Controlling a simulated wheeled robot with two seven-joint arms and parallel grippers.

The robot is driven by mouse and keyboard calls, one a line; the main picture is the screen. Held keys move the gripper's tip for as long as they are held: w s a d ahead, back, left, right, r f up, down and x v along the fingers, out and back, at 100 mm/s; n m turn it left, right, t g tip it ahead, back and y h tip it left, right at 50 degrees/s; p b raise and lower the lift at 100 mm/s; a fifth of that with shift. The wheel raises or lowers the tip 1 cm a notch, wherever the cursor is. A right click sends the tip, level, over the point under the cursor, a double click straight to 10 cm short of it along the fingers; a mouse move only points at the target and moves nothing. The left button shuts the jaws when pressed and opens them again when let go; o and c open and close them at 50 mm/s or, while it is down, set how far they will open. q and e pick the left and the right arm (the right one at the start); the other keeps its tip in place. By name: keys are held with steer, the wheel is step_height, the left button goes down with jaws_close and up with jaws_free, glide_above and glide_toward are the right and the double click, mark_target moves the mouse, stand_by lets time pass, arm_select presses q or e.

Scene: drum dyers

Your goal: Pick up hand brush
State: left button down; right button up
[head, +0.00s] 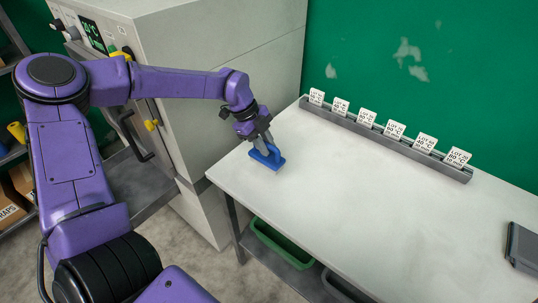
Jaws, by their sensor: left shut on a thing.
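The fingers hide part of the brush. I cannot tell whether the brush touches the table top or is just above it. My right gripper is not in view.
The white table (350,200) is mostly clear. A grey rack (400,147) with several lot cards runs along its back edge. A dark grey flat object (522,247) lies at the right. A grey machine (210,50) stands left of the table. A green bin (280,243) is below.

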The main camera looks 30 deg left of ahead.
arm_select(q)
steer(key=s+a+r+p, duration=0.3)
steer(key=s+r+p, duration=0.5)
steer(key=s, duration=0.4)
steer(key=shift+s+a+r+p, duration=0.2)
steer(key=shift+a+r+p, duration=0.1)
steer(key=shift+p, duration=0.1)
steer(key=shift+w+f, duration=0.1)
